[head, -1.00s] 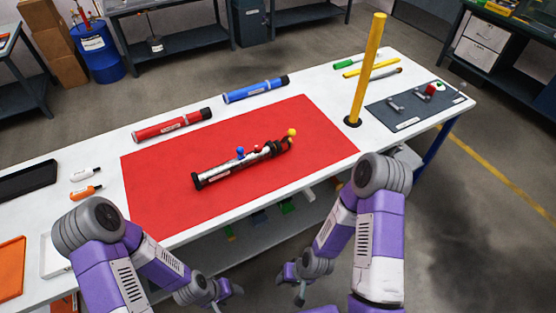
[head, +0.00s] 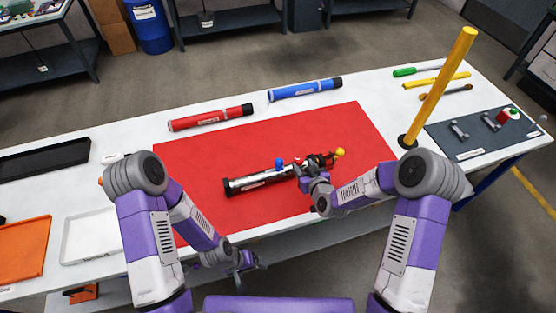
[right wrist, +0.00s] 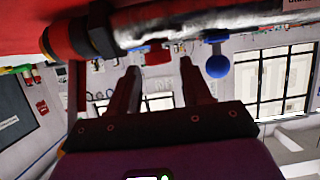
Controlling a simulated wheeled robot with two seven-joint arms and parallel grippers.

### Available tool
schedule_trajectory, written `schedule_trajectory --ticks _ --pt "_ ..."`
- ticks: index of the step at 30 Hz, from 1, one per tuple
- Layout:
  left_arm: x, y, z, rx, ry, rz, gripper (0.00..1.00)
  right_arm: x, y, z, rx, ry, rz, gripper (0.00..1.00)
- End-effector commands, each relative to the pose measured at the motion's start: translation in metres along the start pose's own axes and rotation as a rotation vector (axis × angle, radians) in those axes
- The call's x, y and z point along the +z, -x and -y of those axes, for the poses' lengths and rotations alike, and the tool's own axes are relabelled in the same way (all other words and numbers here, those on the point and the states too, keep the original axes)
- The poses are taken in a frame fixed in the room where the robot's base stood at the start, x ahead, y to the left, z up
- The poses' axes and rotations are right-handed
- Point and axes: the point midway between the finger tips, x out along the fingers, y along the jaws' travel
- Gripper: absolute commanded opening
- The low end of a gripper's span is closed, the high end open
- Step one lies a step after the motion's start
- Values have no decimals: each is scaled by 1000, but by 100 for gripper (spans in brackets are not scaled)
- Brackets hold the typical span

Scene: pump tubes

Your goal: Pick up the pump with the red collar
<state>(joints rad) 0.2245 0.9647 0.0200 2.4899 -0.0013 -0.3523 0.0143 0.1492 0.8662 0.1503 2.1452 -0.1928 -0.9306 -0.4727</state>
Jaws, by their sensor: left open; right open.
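The pump (head: 250,181) lies on the red mat (head: 190,165), silver with a black left end, a blue knob, a red knob and a yellow ball at its right end. In the right wrist view the pump's silver tube (right wrist: 200,22) crosses the top, with a red collar (right wrist: 62,40) beside a black ring at its left. My right gripper (head: 304,172) is open at the pump's near side; its fingers (right wrist: 160,75) point toward the tube with nothing between them. Contact cannot be told. My left gripper (head: 250,262) is open and empty in front of the table's front edge.
A red tube (head: 210,118) and a blue tube (head: 305,89) lie behind the mat. A yellow post (head: 440,85) stands right of the mat. A grey mat (head: 480,145) with small parts lies far right. Trays (head: 68,240) are at the left.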

Motion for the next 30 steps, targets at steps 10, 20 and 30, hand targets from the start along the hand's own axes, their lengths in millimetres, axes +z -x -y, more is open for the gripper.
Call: schedule_trajectory --ticks 10,20,30 --pt "1 -1 1 0 1 2 86 1 -31 -1 0 -1 1 48" --pt "0 -2 1 0 1 1 86 0 -70 -3 0 -3 2 48" --pt "0 -2 1 0 0 1 86 0 -74 -3 0 -3 2 42"
